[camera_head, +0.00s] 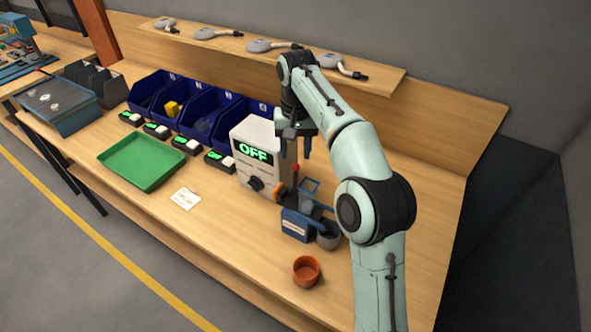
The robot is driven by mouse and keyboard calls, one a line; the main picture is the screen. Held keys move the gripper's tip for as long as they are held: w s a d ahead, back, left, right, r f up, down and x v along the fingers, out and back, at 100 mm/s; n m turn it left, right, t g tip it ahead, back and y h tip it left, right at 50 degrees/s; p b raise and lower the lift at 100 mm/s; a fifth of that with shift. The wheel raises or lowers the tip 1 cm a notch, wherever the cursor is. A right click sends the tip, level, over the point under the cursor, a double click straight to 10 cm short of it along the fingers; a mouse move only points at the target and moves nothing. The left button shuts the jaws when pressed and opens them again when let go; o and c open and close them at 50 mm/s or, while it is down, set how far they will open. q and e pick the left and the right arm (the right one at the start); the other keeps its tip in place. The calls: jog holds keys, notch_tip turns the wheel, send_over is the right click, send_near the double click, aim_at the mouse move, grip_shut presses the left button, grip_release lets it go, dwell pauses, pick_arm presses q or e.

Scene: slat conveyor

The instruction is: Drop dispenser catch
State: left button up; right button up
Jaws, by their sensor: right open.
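My right gripper (294,151) hangs with its fingers pointing down and apart, and nothing shows between them. It appears over the right side of a white box (259,137) with a green "OFF" display and a dark knob on its front. Right of the box stands a blue device (295,225) with a white label, a small orange-red part and a grey cup (328,236) at its side. An orange-brown cup (306,271) stands upright on the bench in front of them and looks empty. My left gripper is not in view.
A green tray (141,161), a white paper card (185,198) and several small boxes with green displays lie to the left. Blue bins (207,117) stand behind them, one holding a yellow object. A shelf (380,78) runs along the back. The bench front is largely clear.

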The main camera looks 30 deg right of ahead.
aim_at(296, 164)
jog(key=f, duration=0.2)
jog(key=f+b, duration=0.1)
jog(key=f, duration=0.3)
jog(key=shift+s+f+b, duration=0.3)
jog(key=shift+s+b, duration=0.1)
jog(key=shift+w+f, duration=0.35)
jog(key=shift+f, duration=0.1)
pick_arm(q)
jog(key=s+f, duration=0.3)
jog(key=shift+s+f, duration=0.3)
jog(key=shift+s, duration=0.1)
pick_arm(e)
grip_shut()
